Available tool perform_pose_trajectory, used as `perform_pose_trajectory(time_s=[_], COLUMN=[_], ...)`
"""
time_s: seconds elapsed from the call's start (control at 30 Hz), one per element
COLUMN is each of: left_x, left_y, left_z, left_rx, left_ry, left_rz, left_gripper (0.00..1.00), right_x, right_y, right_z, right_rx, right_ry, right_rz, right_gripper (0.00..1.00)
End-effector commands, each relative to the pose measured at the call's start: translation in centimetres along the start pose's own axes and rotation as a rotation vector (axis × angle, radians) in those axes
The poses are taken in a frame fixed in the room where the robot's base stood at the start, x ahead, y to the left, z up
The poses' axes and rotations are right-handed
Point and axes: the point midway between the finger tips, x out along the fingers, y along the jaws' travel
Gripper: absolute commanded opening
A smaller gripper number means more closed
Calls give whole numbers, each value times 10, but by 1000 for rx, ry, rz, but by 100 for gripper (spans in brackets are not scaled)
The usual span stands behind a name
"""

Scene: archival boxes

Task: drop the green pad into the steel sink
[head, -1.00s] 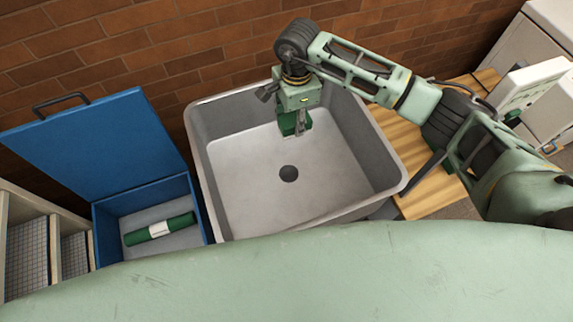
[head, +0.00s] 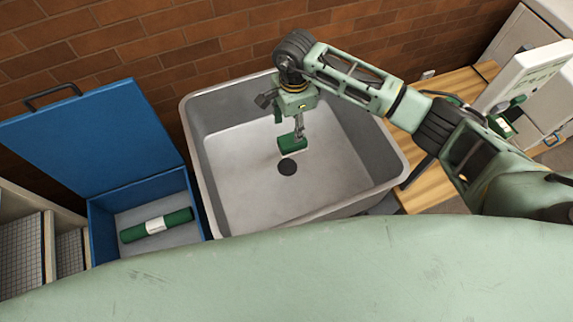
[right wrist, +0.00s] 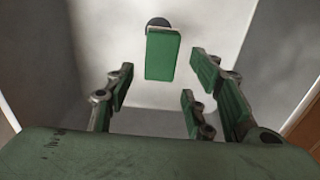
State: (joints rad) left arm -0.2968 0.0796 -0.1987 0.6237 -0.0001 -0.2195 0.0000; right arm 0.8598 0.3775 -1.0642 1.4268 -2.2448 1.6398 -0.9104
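The green pad (head: 291,143) is over the steel sink's basin, just behind the drain hole. I cannot tell whether it touches the sink floor. The steel sink (head: 345,200) stands against the brick wall. My right gripper (head: 299,122) points down into the sink, above the pad. In the right wrist view my right gripper (right wrist: 163,85) has its green-lined fingers spread apart. There the green pad (right wrist: 163,55) lies beyond the fingertips, free of them, partly covering the dark drain. My left gripper is not in view.
Left of the sink is a blue box (head: 97,225) with its lid raised, holding a green roll (head: 157,225) with a white band. A wooden tabletop (head: 430,190) is at the right, with a white device (head: 525,78) beyond it. My pale green body covers the foreground.

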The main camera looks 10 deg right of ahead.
Motion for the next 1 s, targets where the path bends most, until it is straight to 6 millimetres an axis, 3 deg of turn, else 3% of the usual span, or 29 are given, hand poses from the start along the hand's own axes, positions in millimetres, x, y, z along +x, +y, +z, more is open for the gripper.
perform_pose_trajectory(time_s=[0.1,0.47,1.0], left_x=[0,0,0], left_y=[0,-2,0], left_z=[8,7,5], left_rx=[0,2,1], left_ry=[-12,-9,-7], left_rz=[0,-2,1], left_gripper=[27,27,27], right_x=[0,-5,-103], right_y=[0,-1,-1], right_z=[0,0,0], right_rx=[0,0,0], right_ry=[0,0,1], right_rz=[0,-2,-3], right_gripper=[61,61,61])
